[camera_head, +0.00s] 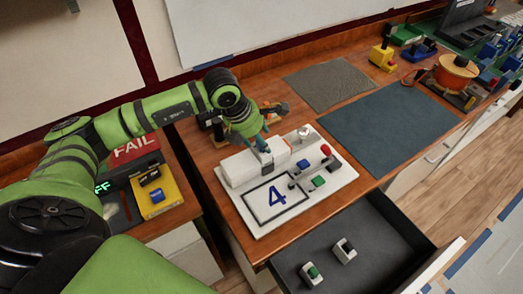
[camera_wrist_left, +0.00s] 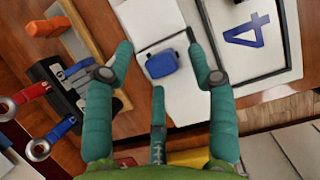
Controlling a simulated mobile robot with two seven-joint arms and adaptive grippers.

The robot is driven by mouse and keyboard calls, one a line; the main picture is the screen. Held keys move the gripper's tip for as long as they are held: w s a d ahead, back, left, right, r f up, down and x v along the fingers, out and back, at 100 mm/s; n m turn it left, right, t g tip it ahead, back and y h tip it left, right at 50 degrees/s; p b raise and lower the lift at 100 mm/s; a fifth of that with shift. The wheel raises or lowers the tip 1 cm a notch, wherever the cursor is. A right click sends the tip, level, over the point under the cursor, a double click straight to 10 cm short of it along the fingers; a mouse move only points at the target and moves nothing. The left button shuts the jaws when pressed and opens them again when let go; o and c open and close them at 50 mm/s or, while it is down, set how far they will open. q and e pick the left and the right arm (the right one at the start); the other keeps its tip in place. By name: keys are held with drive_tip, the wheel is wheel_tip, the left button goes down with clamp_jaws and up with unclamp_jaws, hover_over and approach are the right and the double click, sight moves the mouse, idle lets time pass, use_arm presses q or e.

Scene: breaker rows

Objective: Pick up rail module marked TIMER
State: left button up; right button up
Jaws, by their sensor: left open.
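No TIMER marking is legible in either view, so I cannot tell which module bears it. My left gripper (camera_head: 261,146) is above the left part of a white board marked 4 (camera_head: 318,196), close to a long white block (camera_head: 238,168) on it. In the left wrist view the teal fingers (camera_wrist_left: 158,62) are spread and empty. A small blue-topped piece (camera_wrist_left: 162,64) on a white surface shows between them; I cannot tell whether the fingers touch it. Two small modules, one green-topped (camera_head: 312,273) and one dark-topped (camera_head: 344,251), lie in the open drawer. My right gripper is not in view.
Small green-topped (camera_head: 318,182) and red-topped (camera_head: 326,151) pieces stand on the board's right side. The open dark drawer (camera_head: 385,235) juts out in front. A yellow box (camera_head: 157,192) and FAIL sign (camera_head: 134,148) are left. The blue-grey mat (camera_head: 390,128) is bare.

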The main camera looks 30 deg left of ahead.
use_arm(q)
drive_tip(key=shift+s, duration=0.2)
drive_tip(key=shift+w, duration=0.15)
clamp_jaws()
drive_tip(key=shift+r, duration=0.15)
